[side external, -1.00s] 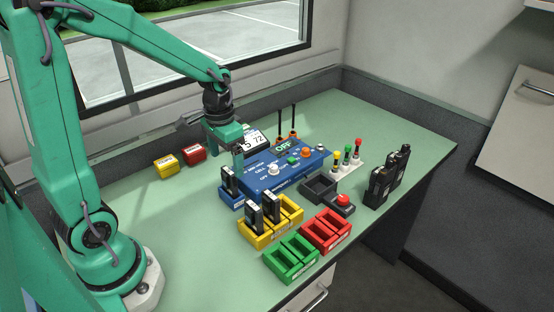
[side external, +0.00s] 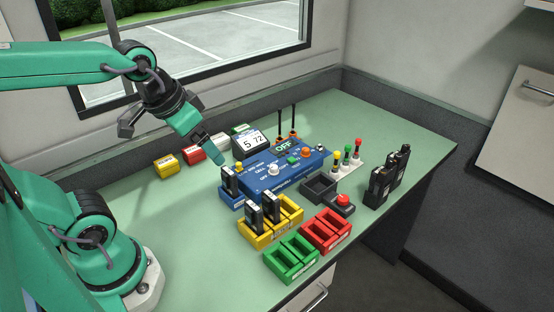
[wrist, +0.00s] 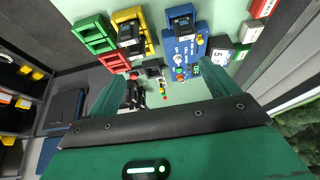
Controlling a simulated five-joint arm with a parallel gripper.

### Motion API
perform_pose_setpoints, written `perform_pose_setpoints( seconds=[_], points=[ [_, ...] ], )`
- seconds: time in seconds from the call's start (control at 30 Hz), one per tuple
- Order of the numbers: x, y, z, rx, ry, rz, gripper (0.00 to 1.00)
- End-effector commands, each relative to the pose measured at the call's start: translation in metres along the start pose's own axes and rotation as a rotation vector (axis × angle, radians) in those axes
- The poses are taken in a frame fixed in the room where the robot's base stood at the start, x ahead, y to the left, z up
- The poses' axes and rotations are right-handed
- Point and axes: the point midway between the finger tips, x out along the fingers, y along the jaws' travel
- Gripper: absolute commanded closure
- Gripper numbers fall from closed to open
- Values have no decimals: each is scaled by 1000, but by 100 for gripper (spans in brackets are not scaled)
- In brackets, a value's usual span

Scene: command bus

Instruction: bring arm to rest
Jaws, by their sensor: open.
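My gripper (side external: 207,150) is in the air above the left part of the bench, in front of the window wall. It tilts down and to the right, near the blue control box (side external: 285,172). In the wrist view my gripper (wrist: 160,85) shows two green fingers wide apart, with nothing held between them. From the side the fingers overlap, so the gap is hidden there.
Yellow (side external: 262,238), green (side external: 290,260) and red (side external: 328,230) holders stand at the bench front; black devices stand in the yellow one. A display (side external: 251,143) and small boxes (side external: 166,168) stand behind. Black radios (side external: 380,185) stand right. Bench space is clear at left.

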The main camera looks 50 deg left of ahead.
Motion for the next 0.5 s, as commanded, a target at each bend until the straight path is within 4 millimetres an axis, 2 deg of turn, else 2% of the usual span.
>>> perform_pose_setpoints(
  seconds=[0.2,0.5],
  points=[
    [-12,6,10,-1,55,9,14],
    [-14,6,12,-3,64,11,14]
  ],
)
